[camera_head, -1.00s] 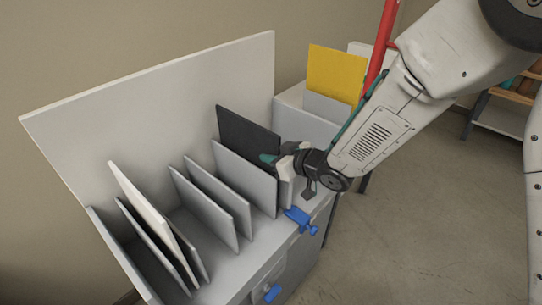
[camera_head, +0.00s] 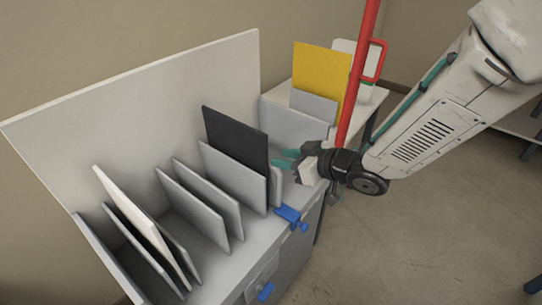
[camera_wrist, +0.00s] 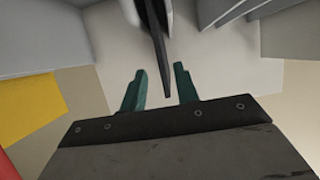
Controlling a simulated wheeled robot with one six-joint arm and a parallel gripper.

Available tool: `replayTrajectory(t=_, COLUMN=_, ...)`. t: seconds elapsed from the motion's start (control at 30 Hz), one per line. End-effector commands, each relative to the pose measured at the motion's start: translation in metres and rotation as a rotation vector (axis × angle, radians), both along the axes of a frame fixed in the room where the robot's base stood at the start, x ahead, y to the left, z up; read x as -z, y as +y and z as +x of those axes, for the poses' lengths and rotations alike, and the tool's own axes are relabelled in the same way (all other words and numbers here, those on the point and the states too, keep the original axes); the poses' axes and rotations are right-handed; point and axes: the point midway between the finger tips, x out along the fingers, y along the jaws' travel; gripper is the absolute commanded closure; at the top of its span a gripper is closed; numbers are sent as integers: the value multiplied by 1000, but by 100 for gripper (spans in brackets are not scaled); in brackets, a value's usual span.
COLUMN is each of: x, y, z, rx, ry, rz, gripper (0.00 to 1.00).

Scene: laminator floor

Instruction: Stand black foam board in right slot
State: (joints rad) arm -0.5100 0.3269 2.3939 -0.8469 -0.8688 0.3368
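The black foam board (camera_head: 236,138) stands upright in the rack's right end, partly hidden behind a grey divider (camera_head: 233,178). A short grey divider edge (camera_head: 276,186) shows on its other side. My gripper (camera_head: 279,158) is open just right of the board and apart from it in the head view. In the wrist view the teal fingers (camera_wrist: 160,70) are spread, with the board's thin dark edge (camera_wrist: 161,55) lying ahead between them. The board's foot is hidden.
The rack (camera_head: 205,262) has several grey dividers and a white board (camera_head: 130,212) leaning at the left. A tall pale back panel (camera_head: 130,105) stands behind. Blue clamps (camera_head: 291,217) sit on the front edge. A yellow board (camera_head: 320,75) and red post (camera_head: 357,85) stand at the right.

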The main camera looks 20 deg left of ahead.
Motion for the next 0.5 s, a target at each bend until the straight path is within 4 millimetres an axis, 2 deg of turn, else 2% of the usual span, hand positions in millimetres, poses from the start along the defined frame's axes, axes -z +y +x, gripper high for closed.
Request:
replayTrajectory(t=0.07, x=-5, y=-10, z=-3, rx=3, ry=-1, rz=1, gripper=69)
replayTrajectory(t=0.2, x=-8, y=-18, z=-7, rx=0, ry=0, rz=1, gripper=69)
replayTrajectory(t=0.5, x=-10, y=-22, z=-6, rx=10, ry=-2, rz=-6, gripper=69)
